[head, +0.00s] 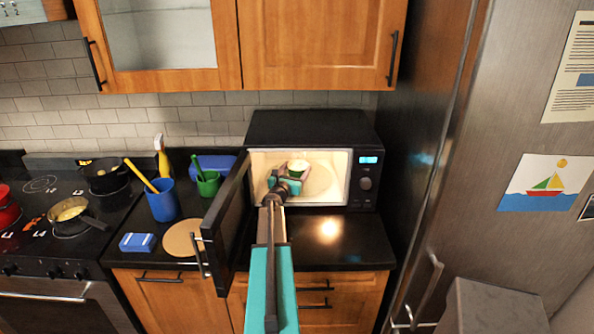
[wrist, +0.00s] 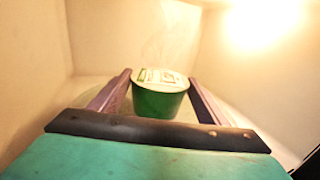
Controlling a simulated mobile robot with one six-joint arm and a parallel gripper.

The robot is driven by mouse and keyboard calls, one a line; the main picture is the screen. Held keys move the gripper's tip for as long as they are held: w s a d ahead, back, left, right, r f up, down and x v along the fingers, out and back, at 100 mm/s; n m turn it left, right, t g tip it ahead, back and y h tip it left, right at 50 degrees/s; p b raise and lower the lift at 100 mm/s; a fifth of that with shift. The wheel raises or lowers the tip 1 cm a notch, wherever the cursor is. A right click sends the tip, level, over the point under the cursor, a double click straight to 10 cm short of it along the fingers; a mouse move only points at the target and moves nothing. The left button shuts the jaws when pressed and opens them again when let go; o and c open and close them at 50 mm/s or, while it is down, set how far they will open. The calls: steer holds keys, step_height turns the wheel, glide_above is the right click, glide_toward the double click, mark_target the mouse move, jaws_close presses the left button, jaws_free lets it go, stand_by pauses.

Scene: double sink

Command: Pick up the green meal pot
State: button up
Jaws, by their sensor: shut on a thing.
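The green meal pot (wrist: 158,100) has a pale printed lid and stands upright between my gripper's fingers. In the head view the pot (head: 297,166) is inside the lit microwave (head: 318,132), partly hidden by my gripper. My gripper (wrist: 160,88) reaches in through the open front, and its two fingers are shut on the pot's sides. My gripper also shows in the head view (head: 288,178). The round turntable (head: 317,181) shows beside the pot. I cannot tell whether the pot touches it.
The microwave door (head: 229,226) stands open to the left of my arm. Blue cup (head: 162,204), green cup (head: 208,184), round board (head: 183,238) and blue-and-white box (head: 138,243) are on the counter. The counter right of my arm is clear. A fridge (head: 480,150) stands at the right.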

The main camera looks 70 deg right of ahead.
mark_target(296, 168)
steer(key=shift+a+r, duration=0.15)
steer(key=shift+r, duration=0.05)
step_height(296, 168, up, 6)
steer(key=shift+f+b, duration=0.1)
steer(key=shift+b, duration=0.85)
steer(key=shift+s+a+r, duration=0.2)
steer(key=shift+a, duration=0.1)
steer(key=s+a, duration=0.3)
steer(key=a, duration=0.5)
steer(key=s+a, duration=0.3)
steer(key=a, duration=0.5)
steer(key=shift+s+a+r, duration=0.15)
steer(key=shift+s+a, duration=0.05)
steer(key=shift+a, duration=0.1)
steer(key=shift+a+f+p, duration=0.1)
steer(key=shift+f+p, duration=0.1)
steer(key=shift+p, duration=0.5)
